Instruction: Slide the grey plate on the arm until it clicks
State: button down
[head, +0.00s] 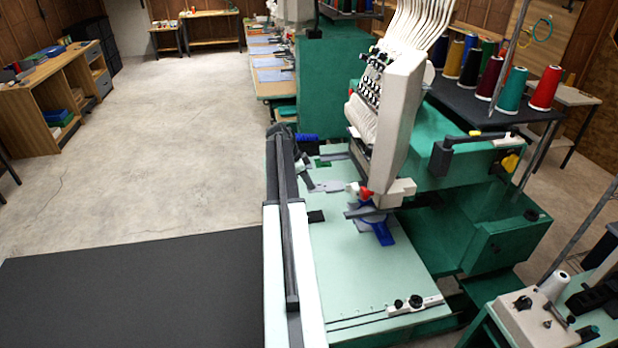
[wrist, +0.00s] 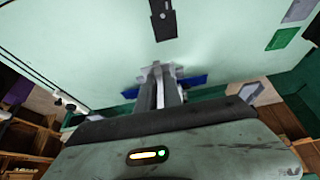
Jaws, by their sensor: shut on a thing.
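In the wrist view my gripper (wrist: 160,82) has its jaws closed on a small light grey plate (wrist: 157,68). The plate shows at the fingertips, in line with a blue bar (wrist: 192,80) behind it. In the head view, what looks like my gripper (head: 310,183) is over the pale green table of the machine, with a grey plate (head: 329,186) just to its right. The machine's dark arm (head: 372,211) is further right, under the white needle head, with a blue part (head: 379,231) below it. Whether the plate touches the arm cannot be told.
A black block (head: 316,216) lies on the pale table (head: 365,270), near a green pad (head: 322,163). A white bar with black knobs (head: 415,304) is at its front edge. The white needle head (head: 388,110) hangs above the arm. Thread cones (head: 512,90) stand behind.

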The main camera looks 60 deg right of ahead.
aim_at(341, 184)
jog(key=s+d, duration=0.2)
jog(key=s, duration=0.1)
jog(key=s+d, duration=0.6)
jog(key=s, duration=0.1)
jog(key=shift+f, duration=0.25)
jog(key=shift+s+d+f+b, duration=0.25)
jog(key=shift+s+d+b, duration=0.2)
jog(key=shift+s+b, duration=0.05)
jog(key=shift+f, duration=0.1)
jog(key=shift+s+d, duration=0.1)
jog(key=shift+s, duration=0.1)
jog(key=shift+s+d, duration=0.25)
jog(key=shift+s, duration=0.05)
dwell(0.3)
jog(key=c, duration=1.4)
grip_release()
jog(key=shift+c, duration=0.2)
